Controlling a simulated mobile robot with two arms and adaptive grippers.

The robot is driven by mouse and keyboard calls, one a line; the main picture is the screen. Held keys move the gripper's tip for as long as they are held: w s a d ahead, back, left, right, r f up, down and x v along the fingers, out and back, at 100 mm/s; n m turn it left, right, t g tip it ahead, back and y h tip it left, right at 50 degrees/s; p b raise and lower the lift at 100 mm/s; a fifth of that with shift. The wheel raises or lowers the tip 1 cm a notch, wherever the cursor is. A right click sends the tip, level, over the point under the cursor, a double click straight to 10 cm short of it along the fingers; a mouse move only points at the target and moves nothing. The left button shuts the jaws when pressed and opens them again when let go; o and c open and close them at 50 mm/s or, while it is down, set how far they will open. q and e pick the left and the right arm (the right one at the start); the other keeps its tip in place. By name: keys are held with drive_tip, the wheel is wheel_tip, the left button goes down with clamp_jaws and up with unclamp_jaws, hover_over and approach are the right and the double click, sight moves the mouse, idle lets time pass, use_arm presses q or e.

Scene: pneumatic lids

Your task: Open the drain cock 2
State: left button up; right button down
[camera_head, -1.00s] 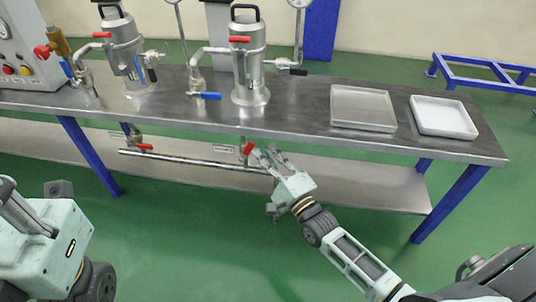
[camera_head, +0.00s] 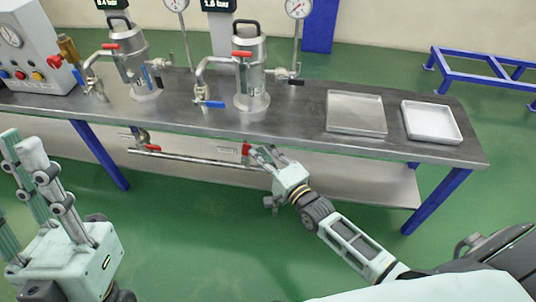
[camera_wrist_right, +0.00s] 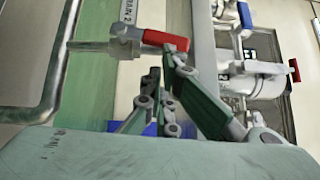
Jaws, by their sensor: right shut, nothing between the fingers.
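The drain cock 2 has a red lever handle (camera_head: 246,149) under the table's front edge. In the right wrist view its red handle (camera_wrist_right: 163,39) sticks out sideways from a metal stem, beside a "DRAIN 2" label (camera_wrist_right: 128,25). My right gripper (camera_head: 263,151) is just right of the handle in the head view, shut with nothing held. In the wrist view the tip of one right finger (camera_wrist_right: 178,60) overlaps the handle's free end; I cannot tell whether they touch. My left gripper (camera_head: 22,145) is at the lower left, fingers up, away from the table; its opening is unclear.
The steel table (camera_head: 300,118) carries two metal vessels, a tray (camera_head: 357,112) and a white tray (camera_head: 431,121). Another red-handled cock (camera_head: 152,147) hangs to the left. A pipe (camera_head: 190,158) runs below the tabletop. A lower shelf (camera_head: 370,185) lies beneath.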

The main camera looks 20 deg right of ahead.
use_arm(q)
drive_tip(key=w+d+f+g+y+p, duration=0.1)
drive_tip(key=w+f+g+y+p, duration=0.1)
drive_tip(key=w+f+g, duration=0.5)
drive_tip(key=shift+w+d+f+g+y, duration=0.35)
drive_tip(key=shift+w+f, duration=0.4)
drive_tip(key=shift+w, duration=1.1)
use_arm(e)
drive_tip(key=shift+w+a+r+n+g, duration=0.2)
drive_tip(key=shift+r+n+g, duration=0.1)
drive_tip(key=shift+n, duration=0.1)
use_arm(q)
drive_tip(key=shift+d, duration=0.1)
use_arm(e)
drive_tip(key=shift+s+d, duration=0.1)
